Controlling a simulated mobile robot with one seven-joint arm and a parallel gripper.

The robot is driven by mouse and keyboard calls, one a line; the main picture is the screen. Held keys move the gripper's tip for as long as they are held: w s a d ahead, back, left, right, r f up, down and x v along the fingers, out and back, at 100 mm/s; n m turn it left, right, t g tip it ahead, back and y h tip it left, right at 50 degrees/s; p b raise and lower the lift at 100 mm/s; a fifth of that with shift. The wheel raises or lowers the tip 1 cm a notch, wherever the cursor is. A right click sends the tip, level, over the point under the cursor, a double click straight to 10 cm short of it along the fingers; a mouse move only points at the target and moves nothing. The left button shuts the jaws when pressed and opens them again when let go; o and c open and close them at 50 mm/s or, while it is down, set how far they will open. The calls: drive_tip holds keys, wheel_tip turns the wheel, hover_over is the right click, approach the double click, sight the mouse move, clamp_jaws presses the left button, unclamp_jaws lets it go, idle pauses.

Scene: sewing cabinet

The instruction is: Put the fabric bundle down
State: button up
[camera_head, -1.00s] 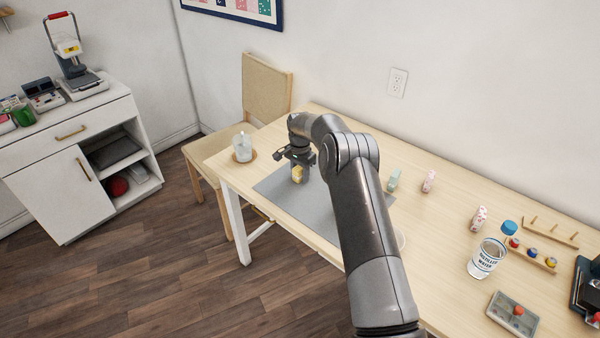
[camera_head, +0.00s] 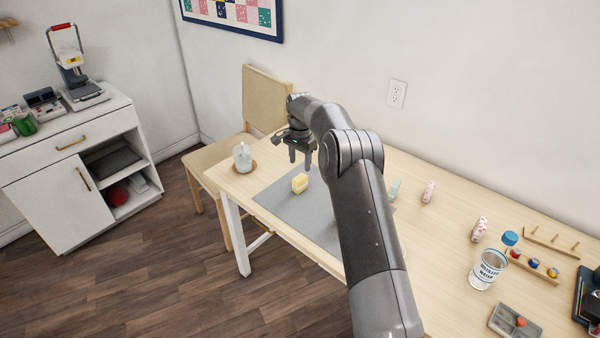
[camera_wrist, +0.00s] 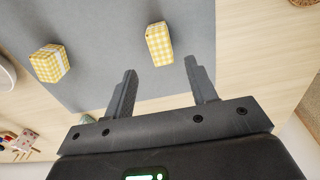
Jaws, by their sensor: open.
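A yellow-and-white checked fabric bundle (camera_head: 299,183) rests on the grey mat (camera_head: 276,190) near its left end. My gripper (camera_head: 300,160) is open and empty, above and slightly behind the bundle, clear of it. In the wrist view this bundle (camera_wrist: 158,45) lies beyond the gap between the open fingertips (camera_wrist: 160,66). A second yellow checked bundle (camera_wrist: 48,63) shows on the mat at the left of the wrist view; my arm seems to hide it in the head view.
A glass jar on a coaster (camera_head: 243,160) stands at the table's left end. Green (camera_head: 394,190) and pink (camera_head: 428,191) fabric pieces stand right of my arm. A distilled water container (camera_head: 487,268) is farther right. A chair (camera_head: 222,155) stands beside the table's left end.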

drive_tip(key=s+d+r+n+t, duration=0.1)
drive_tip(key=s+r, duration=0.4)
drive_tip(key=r, duration=0.4)
drive_tip(key=s+d+r+n, duration=0.15)
drive_tip(key=s+r, duration=0.25)
drive_tip(key=r, duration=0.4)
drive_tip(key=s+d+r+n+t, duration=0.1)
drive_tip(key=s+r, duration=0.4)
drive_tip(key=s, duration=0.2)
drive_tip(key=s+d+r+n+t, duration=0.1)
drive_tip(key=s+d+r, duration=0.1)
drive_tip(key=s+r, duration=0.3)
drive_tip(key=s+d+f+n+t, duration=0.1)
drive_tip(key=s+d+f+n, duration=0.1)
drive_tip(key=s, duration=1.3)
drive_tip(key=s+d+f+n+t, duration=0.1)
drive_tip(key=s+d+f+n, duration=0.1)
drive_tip(key=s, duration=1.4)
drive_tip(key=shift+f+t, duration=0.3)
drive_tip(key=shift+f, duration=0.15)
drive_tip(key=shift+n, duration=0.25)
drive_tip(key=o, duration=0.5)
drive_tip(key=shift+o, duration=0.2)
